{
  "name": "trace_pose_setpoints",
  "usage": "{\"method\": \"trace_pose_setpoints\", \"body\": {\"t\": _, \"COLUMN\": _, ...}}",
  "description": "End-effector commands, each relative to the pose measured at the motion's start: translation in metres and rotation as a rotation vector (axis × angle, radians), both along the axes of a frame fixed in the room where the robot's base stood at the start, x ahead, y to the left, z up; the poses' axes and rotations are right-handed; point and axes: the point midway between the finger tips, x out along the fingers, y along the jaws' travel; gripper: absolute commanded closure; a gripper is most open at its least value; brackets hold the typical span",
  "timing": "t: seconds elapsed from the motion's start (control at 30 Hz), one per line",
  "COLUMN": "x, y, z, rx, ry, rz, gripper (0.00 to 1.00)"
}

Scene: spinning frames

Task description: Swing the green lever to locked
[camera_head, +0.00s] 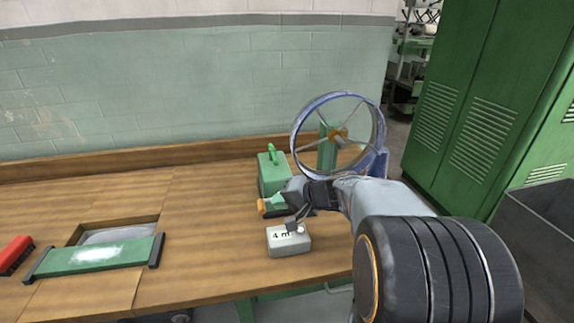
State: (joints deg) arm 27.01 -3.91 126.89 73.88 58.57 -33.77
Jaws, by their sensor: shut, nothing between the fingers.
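A green box (272,178) stands on the wooden bench near its back edge, with an upright green lever-like piece (272,154) on top. A short green bar with an orange end (268,206) sticks out low in front of the box, beside my gripper. I cannot tell for certain which of these is the task's lever. My gripper (296,226) is shut and empty, pointing down just above the back of the white block. My wrist partly hides the right side of the box and the inner end of the green bar. I see no locked marking.
A white block marked with a 4 (289,241) lies under my gripper. A blue spoked wheel (300,126) stands behind my arm. A green-topped bar (100,256) crosses a bench recess at left, near a red brush (14,255). Bare bench lies between. Green lockers (470,100) stand right.

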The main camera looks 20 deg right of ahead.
Motion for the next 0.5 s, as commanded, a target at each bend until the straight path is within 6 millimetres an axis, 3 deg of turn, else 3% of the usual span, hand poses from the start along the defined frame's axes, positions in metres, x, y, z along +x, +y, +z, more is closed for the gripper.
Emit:
{"method": "trace_pose_setpoints", "body": {"t": 0.1, "x": 0.029, "y": -0.047, "z": 0.009, "rx": 0.119, "ry": -0.113, "rz": -0.153, "gripper": 1.0}}
{"method": "trace_pose_setpoints", "body": {"t": 0.23, "x": 0.045, "y": -0.087, "z": 0.017, "rx": 0.191, "ry": -0.211, "rz": -0.276, "gripper": 1.0}}
{"method": "trace_pose_setpoints", "body": {"t": 0.33, "x": 0.051, "y": -0.107, "z": 0.021, "rx": 0.219, "ry": -0.259, "rz": -0.336, "gripper": 1.0}}
{"method": "trace_pose_setpoints", "body": {"t": 0.5, "x": 0.054, "y": -0.12, "z": 0.023, "rx": 0.236, "ry": -0.29, "rz": -0.373, "gripper": 1.0}}
